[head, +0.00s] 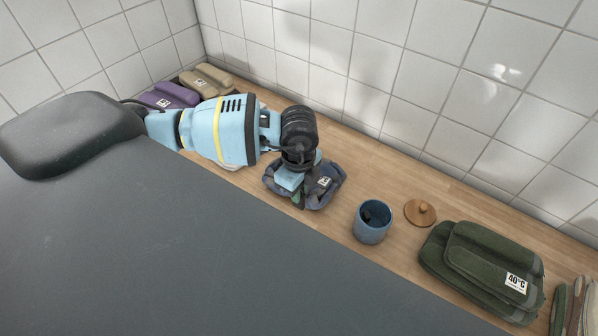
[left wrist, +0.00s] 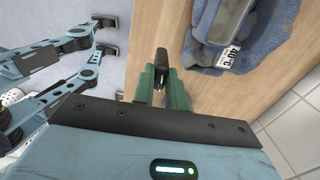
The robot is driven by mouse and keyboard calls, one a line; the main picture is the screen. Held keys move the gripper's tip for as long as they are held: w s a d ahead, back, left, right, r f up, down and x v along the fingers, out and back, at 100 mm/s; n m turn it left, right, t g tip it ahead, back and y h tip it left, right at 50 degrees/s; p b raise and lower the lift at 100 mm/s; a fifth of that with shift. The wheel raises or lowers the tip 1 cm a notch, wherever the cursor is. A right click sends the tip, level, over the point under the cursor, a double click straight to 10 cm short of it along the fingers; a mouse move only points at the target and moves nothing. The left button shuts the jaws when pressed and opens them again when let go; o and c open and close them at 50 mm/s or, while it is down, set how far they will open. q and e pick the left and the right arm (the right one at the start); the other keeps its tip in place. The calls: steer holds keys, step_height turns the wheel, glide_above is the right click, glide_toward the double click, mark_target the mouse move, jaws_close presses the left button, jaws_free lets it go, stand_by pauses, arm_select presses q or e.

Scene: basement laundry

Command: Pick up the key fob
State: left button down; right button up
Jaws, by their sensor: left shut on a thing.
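My left gripper (head: 298,200) shows in the head view in front of a folded dark-blue cloth, at the end of its light-blue arm. In the left wrist view its green fingers (left wrist: 163,82) are shut on a small, dark, elongated thing, which looks like the key fob (left wrist: 161,60). It sticks out beyond the fingertips, with wooden counter behind it. In the head view I cannot make out the fob at the gripper. My right gripper is not clearly seen in either view.
The folded blue cloth (head: 326,190) bears a white label. To its right stand a blue cup (head: 372,232) with something dark inside, a wooden lid (head: 420,214) and green folded towels (head: 470,262). Purple (head: 170,95) and beige bundles (head: 210,77) lie behind the arm. A tiled wall backs the counter.

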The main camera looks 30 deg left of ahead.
arm_select(q)
steer(key=s+d, duration=0.2)
steer(key=s, duration=0.1)
steer(key=s+d, duration=0.1)
steer(key=s, duration=0.1)
steer(key=shift+r, duration=0.3)
